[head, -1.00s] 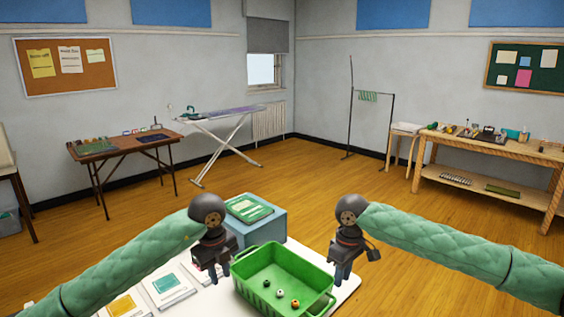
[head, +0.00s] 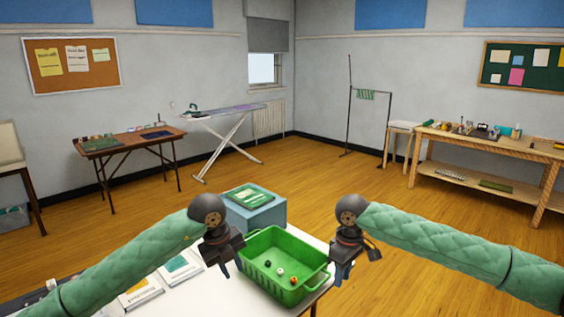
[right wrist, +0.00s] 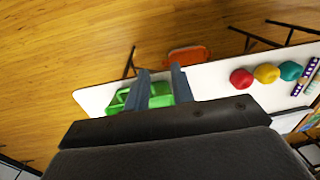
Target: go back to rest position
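My left gripper (head: 226,262) hangs at the left side of a green bin (head: 302,293) in the head view. Whether its fingers are apart cannot be made out. My right gripper (head: 340,268) hangs by the bin's right side. In the right wrist view its two fingers (right wrist: 163,90) stand apart, with nothing held between them. The bin, also in the right wrist view (right wrist: 118,100), rests on the white table (head: 312,237). It holds three small balls: black, white and orange. Both arms reach forward.
A blue-grey box (head: 270,217) with a green item on top stands behind the bin. Booklets (head: 181,268) lie to the left. Open wooden floor (head: 300,180) lies beyond.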

